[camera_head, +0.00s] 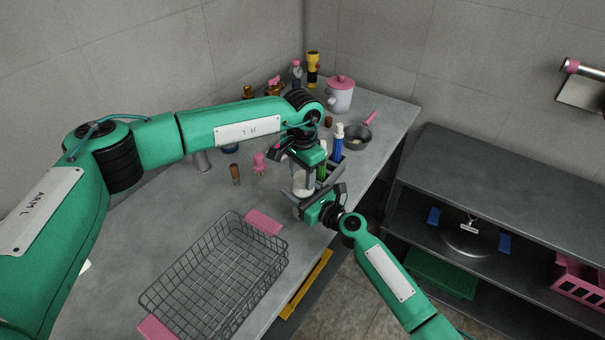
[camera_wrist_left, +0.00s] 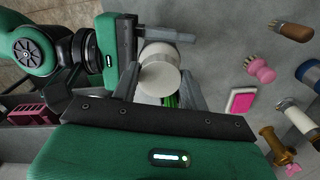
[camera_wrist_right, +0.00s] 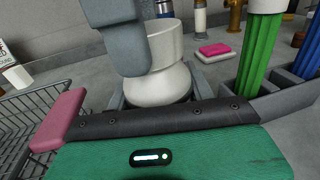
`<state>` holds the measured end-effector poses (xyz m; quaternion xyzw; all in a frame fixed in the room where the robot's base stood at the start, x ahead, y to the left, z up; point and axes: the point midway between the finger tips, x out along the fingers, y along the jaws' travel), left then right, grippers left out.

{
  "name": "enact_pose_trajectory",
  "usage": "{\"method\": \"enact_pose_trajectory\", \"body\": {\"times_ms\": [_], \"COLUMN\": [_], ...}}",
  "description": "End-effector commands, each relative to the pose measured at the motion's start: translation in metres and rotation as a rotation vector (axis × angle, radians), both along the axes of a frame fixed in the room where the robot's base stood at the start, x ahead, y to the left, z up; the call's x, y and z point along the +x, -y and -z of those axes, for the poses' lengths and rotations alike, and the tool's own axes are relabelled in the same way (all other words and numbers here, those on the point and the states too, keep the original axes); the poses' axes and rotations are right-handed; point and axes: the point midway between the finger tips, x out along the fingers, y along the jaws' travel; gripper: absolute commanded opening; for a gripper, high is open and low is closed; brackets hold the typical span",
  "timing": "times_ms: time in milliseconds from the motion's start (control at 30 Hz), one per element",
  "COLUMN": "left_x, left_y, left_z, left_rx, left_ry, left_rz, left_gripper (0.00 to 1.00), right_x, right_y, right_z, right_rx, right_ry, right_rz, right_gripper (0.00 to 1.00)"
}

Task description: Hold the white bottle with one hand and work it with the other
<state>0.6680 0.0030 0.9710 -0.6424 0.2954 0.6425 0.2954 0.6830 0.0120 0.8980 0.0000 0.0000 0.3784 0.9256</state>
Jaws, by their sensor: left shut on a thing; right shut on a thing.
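The white bottle (camera_head: 300,179) stands upright near the front edge of the counter, largely hidden by my two grippers. My left gripper (camera_head: 302,168) comes from above and is shut on its upper part; the round white top (camera_wrist_left: 160,77) shows between the fingers in the left wrist view. My right gripper (camera_head: 306,194) comes from the front right and is shut on the lower body. In the right wrist view the bottle (camera_wrist_right: 158,86) sits between the right fingers, with a left finger across its upper left. The bottle's base is hidden.
A grey caddy with green and blue bottles (camera_head: 337,143) stands right behind the grippers. A wire basket (camera_head: 222,262) with pink handles is at the front. A pink brush (camera_head: 259,163), a brown brush (camera_head: 235,174) and a grey bowl (camera_head: 355,138) stand nearby. A dark shelf (camera_head: 490,180) is at the right.

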Motion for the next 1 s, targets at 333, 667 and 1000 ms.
{"method": "enact_pose_trajectory", "body": {"times_ms": [333, 667, 1000], "left_x": [0.000, 0.000, 0.001], "left_y": [0.000, 0.000, 0.000], "left_z": [-0.001, 0.000, -0.031], "left_rx": [-0.001, 0.000, -0.001], "left_ry": [0.001, 0.000, 0.002], "left_rz": [0.013, 0.012, 0.012], "left_gripper": [0.48, 0.66, 0.66], "right_x": [0.000, 0.000, 0.000], "right_y": [0.000, 0.000, 0.000], "right_z": [0.001, 0.001, 0.001], "right_rx": [-0.001, -0.001, -0.001], "right_ry": [-0.002, -0.001, -0.001], "right_rz": [0.000, 0.000, 0.000], "right_gripper": [0.00, 0.00, 0.00]}}
